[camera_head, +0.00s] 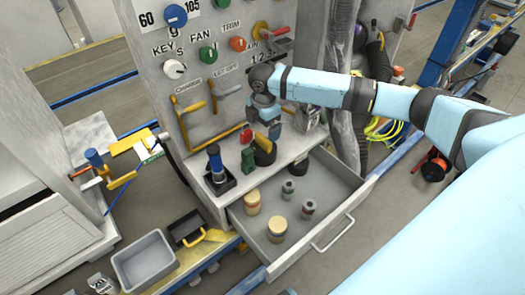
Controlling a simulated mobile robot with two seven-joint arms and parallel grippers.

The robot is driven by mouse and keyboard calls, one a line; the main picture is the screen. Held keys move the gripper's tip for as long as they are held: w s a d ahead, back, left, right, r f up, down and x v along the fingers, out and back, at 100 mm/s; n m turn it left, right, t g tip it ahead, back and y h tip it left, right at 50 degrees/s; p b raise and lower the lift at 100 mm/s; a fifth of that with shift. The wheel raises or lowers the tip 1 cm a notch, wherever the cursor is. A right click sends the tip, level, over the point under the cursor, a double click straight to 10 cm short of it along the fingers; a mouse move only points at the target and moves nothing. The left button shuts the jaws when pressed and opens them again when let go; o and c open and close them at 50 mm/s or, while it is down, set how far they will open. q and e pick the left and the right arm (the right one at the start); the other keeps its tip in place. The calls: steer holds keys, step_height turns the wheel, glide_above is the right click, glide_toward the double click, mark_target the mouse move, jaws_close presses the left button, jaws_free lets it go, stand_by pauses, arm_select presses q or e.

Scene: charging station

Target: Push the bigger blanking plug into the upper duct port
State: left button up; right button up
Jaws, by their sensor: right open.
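The open grey drawer (339,190) holds two round tan plugs. One tan plug (252,202) stands near its left side. The other tan plug (277,229) stands nearer the front and looks slightly bigger. Two smaller grey pieces, one farther back (288,188) and one nearer the front (308,208), stand to their right. I cannot tell for sure which are the blanking plugs. My right gripper (267,127) is open, pointing down above the ledge behind the drawer, in front of the panel. I cannot make out the upper duct port. My left gripper is not in view.
The panel (205,87) carries knobs and yellow-handled levers. A black-and-blue tool (216,166) and a green piece (248,158) stand on the ledge. A grey bin (145,262) sits at lower left.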

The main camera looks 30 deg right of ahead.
mark_target(263, 138)
steer(key=shift+f, duration=1.35)
steer(key=f, duration=0.4)
steer(key=shift+w+d+f+b, duration=0.15)
steer(key=shift+d+f+b, duration=0.05)
steer(key=shift+b, duration=0.15)
steer(key=shift+c, duration=0.7)
steer(key=c, duration=1.2)
steer(key=shift+r, duration=0.4)
steer(key=shift+c, duration=0.2)
step_height(263, 138, up, 19)
steer(key=p, duration=0.2)
steer(key=a+m, duration=1.3)
steer(key=m, duration=0.6)
arm_select(q)
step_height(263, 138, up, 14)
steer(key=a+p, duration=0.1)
steer(key=p, duration=1.4)
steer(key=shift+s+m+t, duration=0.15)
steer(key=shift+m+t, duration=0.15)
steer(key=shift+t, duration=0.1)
arm_select(e)
steer(key=s+r, duration=1)
steer(key=s, duration=0.1)
steer(key=shift+d+r, duration=0.2)
